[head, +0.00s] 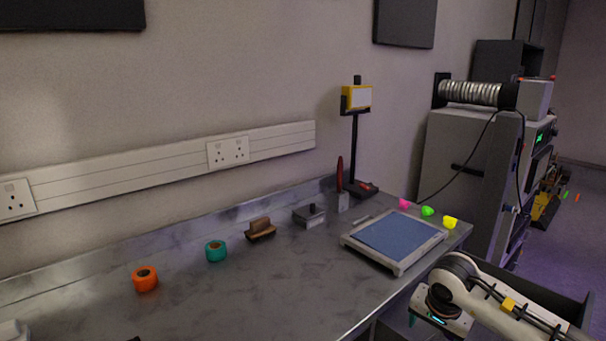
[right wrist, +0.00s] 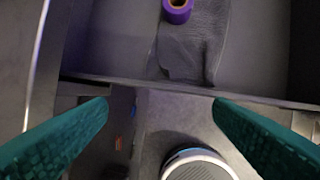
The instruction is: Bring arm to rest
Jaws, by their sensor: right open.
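My right arm comes in at the lower right of the head view, beyond the front edge of the bench (head: 215,312). Its gripper (head: 412,319) points down there, and its fingers are mostly cut off or hidden. In the right wrist view, the right gripper (right wrist: 160,102) has its two teal fingers wide apart with nothing between them. Past the fingertips is a dark open bin (right wrist: 120,62) holding a grey cloth (right wrist: 195,50) and a purple roll (right wrist: 177,10). My left gripper is not recognisable in either view.
An orange tape roll (head: 145,279), a teal tape roll (head: 216,251), a brown block (head: 260,229) and a grey box (head: 309,216) stand on the bench. A blue-matted tray (head: 398,236) lies near the arm. A grey cabinet (head: 466,165) stands at right.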

